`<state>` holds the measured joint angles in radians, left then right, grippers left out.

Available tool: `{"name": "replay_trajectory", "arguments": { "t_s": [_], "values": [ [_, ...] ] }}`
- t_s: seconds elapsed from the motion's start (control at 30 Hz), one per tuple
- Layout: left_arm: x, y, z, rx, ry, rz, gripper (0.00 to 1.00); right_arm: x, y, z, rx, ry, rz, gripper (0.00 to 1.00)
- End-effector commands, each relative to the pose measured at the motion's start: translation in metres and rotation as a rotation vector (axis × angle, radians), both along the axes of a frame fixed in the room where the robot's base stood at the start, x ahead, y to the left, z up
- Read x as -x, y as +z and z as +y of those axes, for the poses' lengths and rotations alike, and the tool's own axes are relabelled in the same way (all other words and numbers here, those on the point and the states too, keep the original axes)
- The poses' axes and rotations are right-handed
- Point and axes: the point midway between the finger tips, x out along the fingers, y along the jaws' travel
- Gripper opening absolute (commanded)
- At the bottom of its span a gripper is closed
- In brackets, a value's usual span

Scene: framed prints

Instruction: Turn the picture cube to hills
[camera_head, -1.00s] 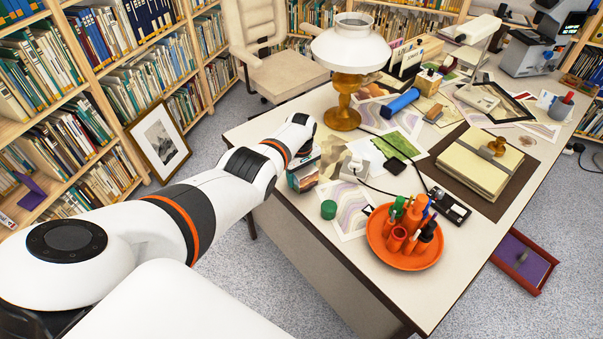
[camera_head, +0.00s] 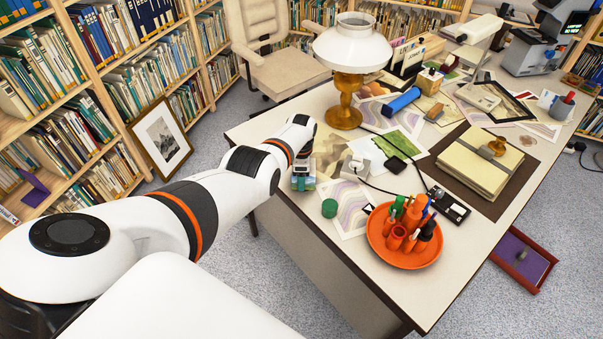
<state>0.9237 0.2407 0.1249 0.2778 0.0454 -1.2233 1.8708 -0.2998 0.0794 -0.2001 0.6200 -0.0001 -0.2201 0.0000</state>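My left arm comes in from the left and reaches over the near left edge of the desk. My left gripper (camera_head: 304,165) points down there, mostly hidden by its own wrist, so its fingers cannot be told apart. Right under it is a small block with coloured picture faces (camera_head: 303,184), which looks like the picture cube. A pale blue-green side of it shows; the rest is covered by the gripper. I cannot make out which picture is on it. My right gripper is not in view.
A brass lamp (camera_head: 347,88) stands behind the gripper. Loose prints (camera_head: 346,205), a green lid (camera_head: 329,208) and a white adapter with a cable (camera_head: 356,167) lie close to its right. An orange dish (camera_head: 401,254) holds pens. A framed print (camera_head: 160,139) leans on the shelves.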

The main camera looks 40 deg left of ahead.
Motion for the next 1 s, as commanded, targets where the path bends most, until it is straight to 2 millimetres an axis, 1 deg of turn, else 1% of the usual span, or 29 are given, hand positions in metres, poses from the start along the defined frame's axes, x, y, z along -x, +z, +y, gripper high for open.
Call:
{"name": "replay_trajectory", "arguments": {
  "t_s": [0.03,0.3,0.6,0.8,1.0],
  "values": [
    [-0.0010,0.0023,0.0003,-0.001,0.045,-0.003,0.43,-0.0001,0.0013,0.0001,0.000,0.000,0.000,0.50],
    [0.0002,0.0023,-0.0006,-0.001,0.300,-0.003,0.43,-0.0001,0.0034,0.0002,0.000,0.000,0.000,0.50],
    [0.0011,0.0021,-0.0017,-0.001,0.543,-0.003,0.43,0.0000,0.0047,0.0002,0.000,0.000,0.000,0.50],
    [0.0010,0.0022,-0.0023,0.000,0.651,-0.004,0.43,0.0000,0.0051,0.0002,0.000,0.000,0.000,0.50],
    [0.0010,0.0023,-0.0027,0.000,0.712,-0.005,0.43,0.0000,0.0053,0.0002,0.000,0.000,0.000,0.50]
  ]
}}
